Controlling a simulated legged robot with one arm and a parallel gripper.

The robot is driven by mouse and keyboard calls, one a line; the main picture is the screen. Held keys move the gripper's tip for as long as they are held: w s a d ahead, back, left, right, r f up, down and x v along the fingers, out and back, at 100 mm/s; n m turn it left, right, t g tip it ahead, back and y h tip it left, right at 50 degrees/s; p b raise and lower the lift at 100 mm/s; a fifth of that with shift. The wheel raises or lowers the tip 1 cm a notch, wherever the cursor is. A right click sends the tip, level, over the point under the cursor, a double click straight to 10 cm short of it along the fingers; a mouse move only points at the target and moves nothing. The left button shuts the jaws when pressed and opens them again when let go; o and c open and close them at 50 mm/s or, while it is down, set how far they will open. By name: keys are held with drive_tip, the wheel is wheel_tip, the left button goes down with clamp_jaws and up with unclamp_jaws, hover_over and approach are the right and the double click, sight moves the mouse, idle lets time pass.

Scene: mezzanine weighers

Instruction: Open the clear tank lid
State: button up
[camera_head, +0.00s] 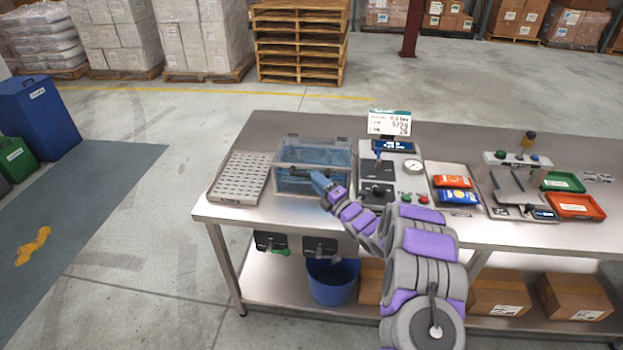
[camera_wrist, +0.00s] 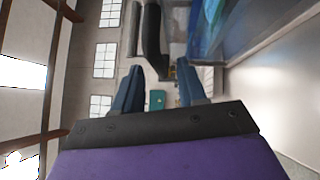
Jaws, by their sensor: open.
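The clear tank (camera_head: 316,153), tinted blue inside, stands on the steel bench. Its lid appears to lie shut over the top. A dark bar, which looks like the lid's handle, runs along the front upper edge. My gripper (camera_head: 318,177) is at the front right of the tank, close to that edge; the arm hides part of the tank's front. In the wrist view my gripper (camera_wrist: 158,86) has its two blue fingers apart with nothing held between them. A dark curved bar (camera_wrist: 152,38) shows beyond the fingertips, and the tank's blue wall (camera_wrist: 232,25) is at upper right. Contact cannot be told.
A perforated metal tray (camera_head: 241,178) is left of the tank. A control unit with a gauge (camera_head: 392,168) stands close on its right. Farther right are trays with packets (camera_head: 454,188) and a small scale (camera_head: 515,190). A blue bucket (camera_head: 332,282) is below.

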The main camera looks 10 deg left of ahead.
sight(313, 161)
drive_tip(key=shift+x, duration=2.05)
drive_tip(key=shift+s, duration=0.1)
drive_tip(key=shift+c, duration=0.7)
clamp_jaws()
